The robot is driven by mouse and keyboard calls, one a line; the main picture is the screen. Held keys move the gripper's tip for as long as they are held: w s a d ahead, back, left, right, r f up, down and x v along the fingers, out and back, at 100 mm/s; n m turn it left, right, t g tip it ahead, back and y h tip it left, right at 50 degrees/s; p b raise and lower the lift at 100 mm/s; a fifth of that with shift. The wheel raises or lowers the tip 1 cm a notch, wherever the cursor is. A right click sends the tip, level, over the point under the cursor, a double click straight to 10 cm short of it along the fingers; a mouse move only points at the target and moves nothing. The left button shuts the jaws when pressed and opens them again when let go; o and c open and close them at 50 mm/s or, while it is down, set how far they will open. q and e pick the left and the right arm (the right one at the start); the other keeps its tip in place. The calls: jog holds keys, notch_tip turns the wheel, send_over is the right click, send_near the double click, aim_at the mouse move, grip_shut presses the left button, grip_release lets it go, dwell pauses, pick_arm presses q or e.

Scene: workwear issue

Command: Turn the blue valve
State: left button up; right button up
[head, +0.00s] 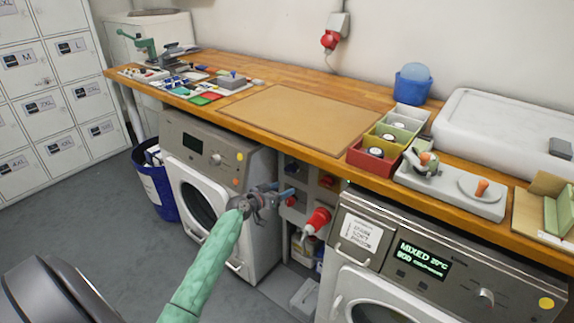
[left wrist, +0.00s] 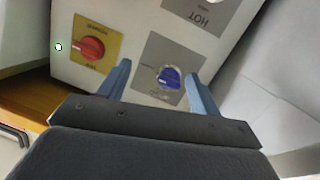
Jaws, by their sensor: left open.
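The blue valve (left wrist: 170,77) is a round blue knob on a grey plate in the left wrist view. It lies between the two blue fingers of my left gripper (left wrist: 158,84), nearer the right finger. The gripper is open and holds nothing; whether a finger touches the knob I cannot tell. In the head view my left gripper (head: 278,189) is in front of the grey panel between the two washing machines. My right gripper is not in view.
A red knob (left wrist: 90,48) on a yellow plate sits beside the valve, and a grey plate marked HOT (left wrist: 205,14) is above. Washing machines (head: 215,165) (head: 430,265) flank the gap under the wooden worktop (head: 235,118). A red connector (head: 317,220) juts out beside my gripper.

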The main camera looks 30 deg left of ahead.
aim_at(288, 171)
pick_arm(q)
jog(key=w+r, duration=0.1)
jog(key=w, duration=0.1)
jog(key=w+a+r+t+y+p, duration=0.1)
jog(key=w, duration=0.1)
jog(key=w+a+r+t+y, duration=0.1)
jog(key=w, duration=0.1)
jog(key=shift+w+m, duration=0.3)
jog(key=shift+w, duration=0.1)
jog(key=shift+w+f, duration=0.1)
jog(key=shift+w, duration=0.75)
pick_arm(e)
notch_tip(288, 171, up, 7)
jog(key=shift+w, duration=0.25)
